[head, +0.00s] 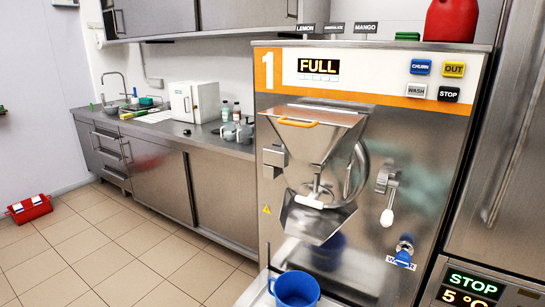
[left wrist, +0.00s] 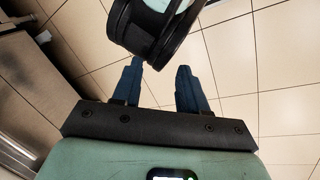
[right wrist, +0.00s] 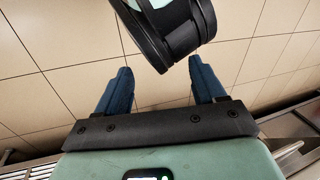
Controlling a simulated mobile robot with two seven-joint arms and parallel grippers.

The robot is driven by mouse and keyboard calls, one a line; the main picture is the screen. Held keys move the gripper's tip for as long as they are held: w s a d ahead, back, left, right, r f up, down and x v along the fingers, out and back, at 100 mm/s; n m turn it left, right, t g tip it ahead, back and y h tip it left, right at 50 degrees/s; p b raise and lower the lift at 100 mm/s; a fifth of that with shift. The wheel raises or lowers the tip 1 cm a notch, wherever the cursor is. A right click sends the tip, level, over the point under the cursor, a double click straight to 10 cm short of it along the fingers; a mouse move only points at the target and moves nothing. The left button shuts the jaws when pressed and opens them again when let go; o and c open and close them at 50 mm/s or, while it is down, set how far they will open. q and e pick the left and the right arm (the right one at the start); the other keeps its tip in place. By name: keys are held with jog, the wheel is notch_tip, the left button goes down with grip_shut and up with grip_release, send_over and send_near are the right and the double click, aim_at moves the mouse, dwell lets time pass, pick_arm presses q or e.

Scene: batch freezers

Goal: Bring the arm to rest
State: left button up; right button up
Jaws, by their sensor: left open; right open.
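My left gripper (left wrist: 158,82) shows in the left wrist view with its two blue fingers apart and nothing between them. My right gripper (right wrist: 162,84) shows in the right wrist view, also with its fingers apart and empty. Tiled floor lies beyond the fingers in both wrist views, and a black and pale green part of my own body shows at the top. Neither arm shows in the head view. There the batch freezer (head: 330,80), marked 1, has a display reading FULL. A blue jug (head: 295,289) stands below its spout on a pale shelf.
A steel counter (head: 165,135) with a sink, a white box (head: 194,101) and small bottles runs along the back wall. A red caddy (head: 29,208) sits on the floor at left. Open tiled floor (head: 90,250) lies between. A red container (head: 451,20) stands on the freezer.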

pick_arm(q)
jog(key=s+d+r+g+p, duration=0.1)
jog(key=s+r+p, duration=0.1)
jog(key=r+p, duration=0.6)
jog(key=s+d+r+g+p, duration=0.1)
jog(key=s+r+p, duration=0.1)
jog(key=r+p, duration=0.7)
jog(key=shift+s+d+m+h, duration=0.2)
jog(key=shift+s+m+h, duration=0.1)
jog(key=shift+s+h, duration=0.1)
pick_arm(e)
jog(key=s+a+r+g, duration=0.1)
jog(key=s+r, duration=0.1)
jog(key=r, duration=0.6)
jog(key=s+a+r+g+y, duration=0.1)
jog(key=s+r, duration=0.2)
jog(key=r, duration=0.5)
jog(key=shift+s+a+r+n+g, duration=0.25)
jog(key=shift+a+r+n+g, duration=0.05)
jog(key=shift+a+r+g, duration=0.1)
jog(key=shift+s+f, duration=0.1)
